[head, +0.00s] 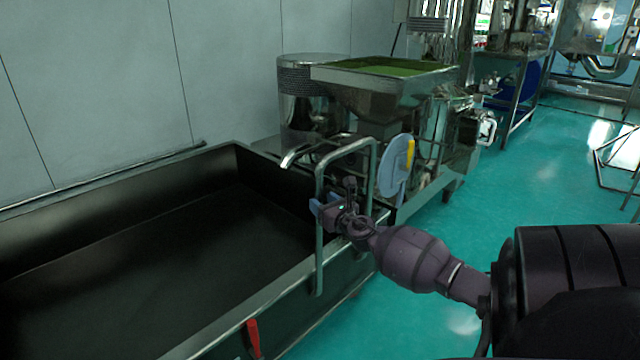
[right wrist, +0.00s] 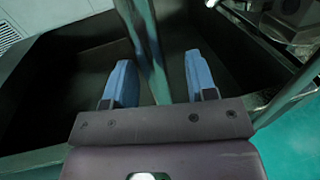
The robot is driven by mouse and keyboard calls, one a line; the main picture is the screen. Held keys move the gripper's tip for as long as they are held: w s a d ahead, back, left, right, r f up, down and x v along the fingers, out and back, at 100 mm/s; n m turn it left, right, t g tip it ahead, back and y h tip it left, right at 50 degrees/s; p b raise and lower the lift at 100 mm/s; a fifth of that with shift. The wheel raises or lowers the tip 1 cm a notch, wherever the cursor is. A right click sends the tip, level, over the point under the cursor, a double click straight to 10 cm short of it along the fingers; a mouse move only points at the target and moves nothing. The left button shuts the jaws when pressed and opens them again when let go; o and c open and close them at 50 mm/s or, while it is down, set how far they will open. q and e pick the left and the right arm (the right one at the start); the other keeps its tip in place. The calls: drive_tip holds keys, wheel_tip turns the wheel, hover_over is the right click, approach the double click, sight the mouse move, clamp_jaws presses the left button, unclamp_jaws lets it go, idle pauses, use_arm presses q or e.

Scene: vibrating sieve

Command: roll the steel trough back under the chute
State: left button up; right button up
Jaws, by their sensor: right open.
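The steel trough (head: 275,290) is a long, dark, empty open bin at the left of the head view. A grey handle frame (head: 319,245) stands at its right end. My right gripper (head: 326,205) is at the handle's near upright post, with its blue fingers open. In the right wrist view the post (right wrist: 147,40) runs between the open fingers (right wrist: 160,82), with no clear contact on either side. The chute (head: 294,155) is a short steel spout from the sieve drum (head: 312,110), just beyond the trough's right end. My left gripper is not in view.
A steel hopper (head: 375,92) with green material stands behind the handle. A disc with a yellow mark (head: 396,168) is right of the handle. A red lever (head: 253,338) sits on the trough's near side. A grey wall runs behind; green floor (head: 540,185) is open at right.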

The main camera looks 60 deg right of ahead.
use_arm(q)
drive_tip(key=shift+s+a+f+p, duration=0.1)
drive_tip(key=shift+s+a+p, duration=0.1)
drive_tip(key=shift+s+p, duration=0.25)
use_arm(e)
drive_tip(key=v, duration=0.7)
drive_tip(key=shift+s, duration=0.1)
